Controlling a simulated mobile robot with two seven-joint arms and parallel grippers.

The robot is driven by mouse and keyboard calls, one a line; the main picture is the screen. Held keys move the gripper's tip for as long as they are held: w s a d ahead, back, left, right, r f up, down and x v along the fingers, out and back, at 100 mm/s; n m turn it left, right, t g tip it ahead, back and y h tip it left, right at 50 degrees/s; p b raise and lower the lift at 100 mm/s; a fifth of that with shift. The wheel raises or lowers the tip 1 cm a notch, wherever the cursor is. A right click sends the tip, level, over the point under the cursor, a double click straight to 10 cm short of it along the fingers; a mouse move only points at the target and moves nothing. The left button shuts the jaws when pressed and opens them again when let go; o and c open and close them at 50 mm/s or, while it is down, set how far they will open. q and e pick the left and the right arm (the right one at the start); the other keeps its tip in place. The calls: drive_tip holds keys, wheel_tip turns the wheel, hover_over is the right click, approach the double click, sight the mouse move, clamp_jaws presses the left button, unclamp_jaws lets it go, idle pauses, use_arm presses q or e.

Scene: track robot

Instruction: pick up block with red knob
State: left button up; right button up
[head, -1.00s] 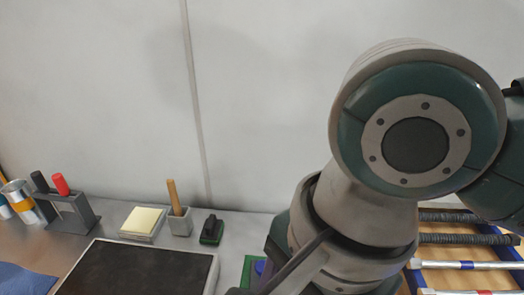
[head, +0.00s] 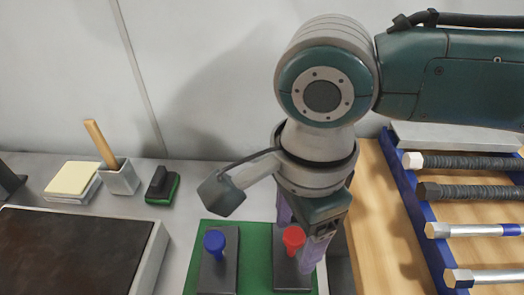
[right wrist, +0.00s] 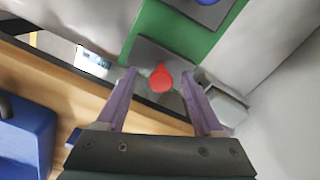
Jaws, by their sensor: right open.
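The block with the red knob (head: 293,239) is a dark block with a red knob on top, standing on the green mat (head: 253,238). The block with the blue knob (head: 219,270) stands on the same mat to its left. My right gripper (head: 297,245) is open, with its purple fingers around the red knob in the head view. In the right wrist view the red knob (right wrist: 161,77) shows between the fingertips, and whether they touch it I cannot tell. Part of the red-knob block is hidden by the gripper. My left gripper is not in view.
A wooden rack with blue rails (head: 411,215) and several metal rods stands to the right. A dark flat panel (head: 75,250) lies to the left. Sticky notes (head: 73,178), a grey cup with a wooden stick (head: 119,177) and a black-green eraser (head: 161,186) line the back.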

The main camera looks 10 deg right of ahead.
wheel_tip(320, 180, down, 2)
drive_tip(key=shift+f, duration=0.1)
clamp_jaws()
idle(0.5)
idle(1.0)
